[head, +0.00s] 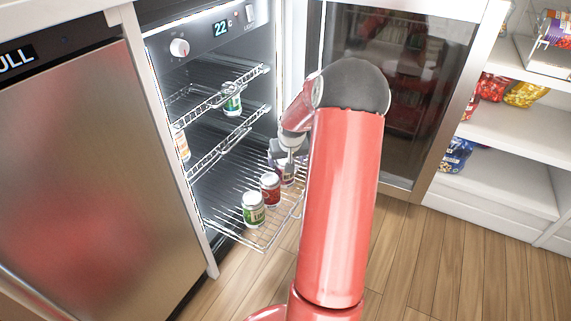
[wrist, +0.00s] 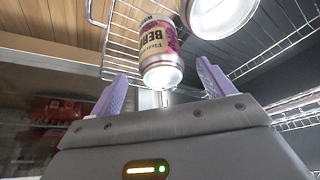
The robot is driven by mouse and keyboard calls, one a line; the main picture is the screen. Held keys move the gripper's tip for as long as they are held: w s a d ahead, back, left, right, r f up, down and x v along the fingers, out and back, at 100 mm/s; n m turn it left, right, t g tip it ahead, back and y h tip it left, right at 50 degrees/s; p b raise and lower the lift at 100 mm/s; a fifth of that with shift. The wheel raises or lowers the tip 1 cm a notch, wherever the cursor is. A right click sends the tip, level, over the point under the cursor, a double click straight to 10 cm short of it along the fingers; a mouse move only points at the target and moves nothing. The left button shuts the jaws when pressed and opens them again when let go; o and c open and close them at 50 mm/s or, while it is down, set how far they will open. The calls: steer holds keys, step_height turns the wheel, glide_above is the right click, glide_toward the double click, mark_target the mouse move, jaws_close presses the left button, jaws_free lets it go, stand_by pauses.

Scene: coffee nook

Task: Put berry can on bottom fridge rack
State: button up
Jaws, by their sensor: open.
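The berry can (wrist: 155,40), pale with a pink and purple label, stands on the pulled-out bottom fridge rack (head: 238,190). In the head view the berry can (head: 288,176) is at the rack's right side, partly hidden by my gripper (head: 290,152). In the wrist view my gripper (wrist: 162,82) is open, its two lilac fingers apart. The can's silver top lies between and just beyond the fingertips, with a visible gap on each side. Nothing is held.
A red can (head: 270,188) stands close beside the berry can, with a green lime can (head: 253,209) in front. A green can (head: 232,99) is on a higher rack; an orange-labelled can (head: 182,146) is at the left. The glass door (head: 398,100) is open at right.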

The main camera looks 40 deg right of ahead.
steer(key=s+a+r+n, duration=0.2)
steer(key=s+a+r, duration=0.3)
steer(key=a+r, duration=0.45)
steer(key=s+a+r+n, duration=0.1)
steer(key=s+a+r, duration=0.3)
steer(key=a+r, duration=0.6)
steer(key=s+a+r+n+t+y, duration=0.1)
steer(key=s+a+r+n+y, duration=0.1)
steer(key=s+a, duration=1.1)
steer(key=s, duration=0.2)
steer(key=shift+s+r+t+p, duration=0.2)
steer(key=shift+s+t+p, duration=0.1)
steer(key=shift+s+p, duration=0.1)
